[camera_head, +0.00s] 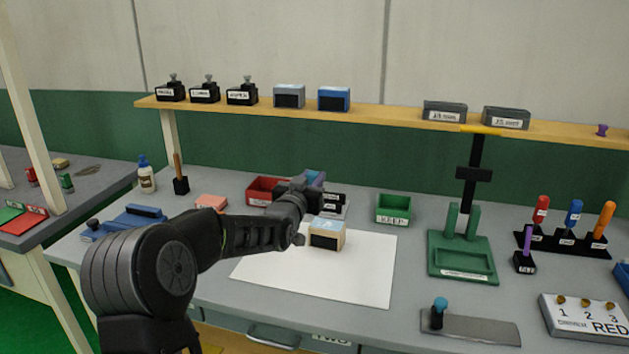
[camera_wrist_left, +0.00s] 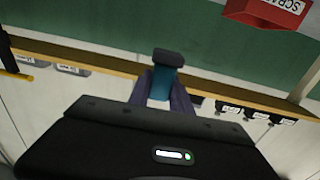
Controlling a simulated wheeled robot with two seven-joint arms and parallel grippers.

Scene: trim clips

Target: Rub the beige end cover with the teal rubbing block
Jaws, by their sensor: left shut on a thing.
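The beige end cover (camera_head: 341,236) sits on the white sheet (camera_head: 280,270) in the head view, with a black front panel and a pale blue patch on top. My left gripper (camera_head: 312,182) is above the table, behind and a little left of the cover, apart from it. In the left wrist view, my left gripper (camera_wrist_left: 163,90) is shut on the teal rubbing block (camera_wrist_left: 161,84), which has a dark end. In the head view the block is small and partly hidden by the gripper. My right gripper is not in view.
A red bin (camera_head: 262,192) and a green bin (camera_head: 393,208) stand behind the sheet. A green stand (camera_head: 462,258) is to the right. A teal-topped black piece (camera_head: 438,312) stands on a grey plate at the front. The sheet's front part is clear.

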